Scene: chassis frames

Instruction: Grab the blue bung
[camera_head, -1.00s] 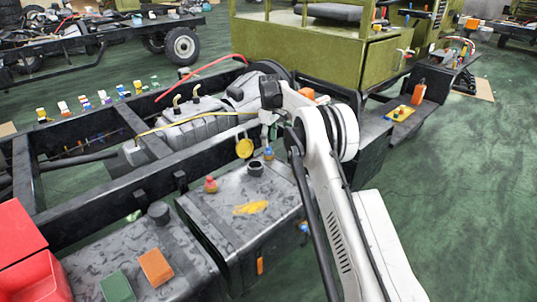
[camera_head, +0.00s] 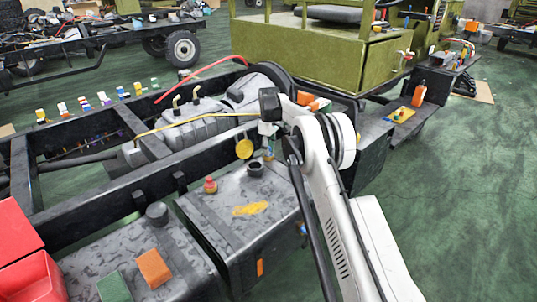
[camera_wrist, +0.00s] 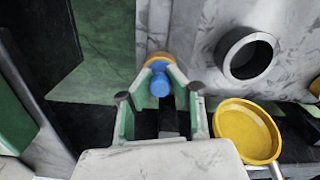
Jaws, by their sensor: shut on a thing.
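The blue bung (camera_wrist: 160,85) shows in the wrist camera view between the two fingertips of my gripper (camera_wrist: 160,92). A yellow-orange part (camera_wrist: 157,61) shows just beyond the bung. My gripper is shut on the bung, with a finger on each side. In the head camera view, my gripper (camera_head: 268,140) is over the far edge of the grey tank, beside the open filler neck (camera_head: 256,169). The bung is mostly hidden there by my gripper and arm.
A round yellow cap (camera_head: 244,148) is beside the neck; it also shows in the wrist view (camera_wrist: 246,130). A red bung (camera_head: 210,185) stands on the tank (camera_head: 225,225). The black chassis rail (camera_head: 100,205) runs behind. Green floor is open at right.

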